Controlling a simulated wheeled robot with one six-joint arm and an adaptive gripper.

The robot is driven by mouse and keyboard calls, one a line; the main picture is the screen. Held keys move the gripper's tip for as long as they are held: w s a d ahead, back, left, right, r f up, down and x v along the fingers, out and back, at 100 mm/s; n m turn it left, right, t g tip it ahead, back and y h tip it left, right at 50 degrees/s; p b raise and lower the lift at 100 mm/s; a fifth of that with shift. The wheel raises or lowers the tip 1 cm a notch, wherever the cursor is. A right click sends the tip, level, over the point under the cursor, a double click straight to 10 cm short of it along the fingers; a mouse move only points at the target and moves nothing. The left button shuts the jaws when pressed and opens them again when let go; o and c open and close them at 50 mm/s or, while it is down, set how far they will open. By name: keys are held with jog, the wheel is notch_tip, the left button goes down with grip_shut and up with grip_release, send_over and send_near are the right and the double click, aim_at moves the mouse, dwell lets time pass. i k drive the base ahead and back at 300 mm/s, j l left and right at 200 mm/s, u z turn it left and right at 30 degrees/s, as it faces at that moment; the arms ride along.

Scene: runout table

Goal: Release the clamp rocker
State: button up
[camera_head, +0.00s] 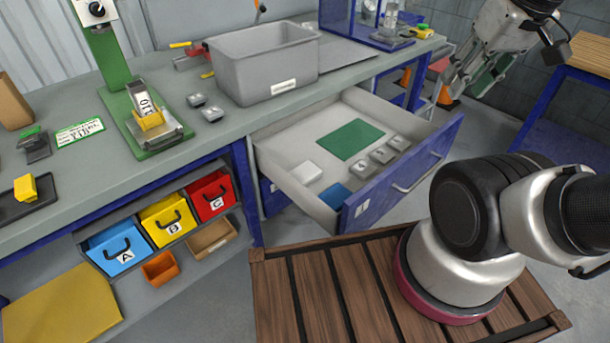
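A green fixture stand (110,55) rises at the left of the bench, with a dial box at its top. On its base is a yellow block (150,119) with a pale upright piece marked with digits (142,101), and a grey metal plate beside it. I cannot tell which part is the clamp rocker. My gripper (462,84) is at the upper right, past the open drawer, well apart from the fixture. Its fingers point down and left. Their opening is unclear, and a green patch shows beside them.
A grey bin (263,75) stands on the bench right of the fixture. A drawer (300,145) is pulled out, holding a green mat and several small blocks. Blue, yellow and red bins (213,193) sit below the bench. A yellow block on a black tray (26,188) is at far left.

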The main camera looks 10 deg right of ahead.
aim_at(32, 139)
jog(key=u, duration=1.55)
jog(key=i+j, duration=0.25)
jog(key=j, duration=0.2)
jog(key=i+j, duration=0.25)
jog(key=j, duration=0.15)
jog(key=i+j, duration=0.2)
jog(key=j, duration=0.25)
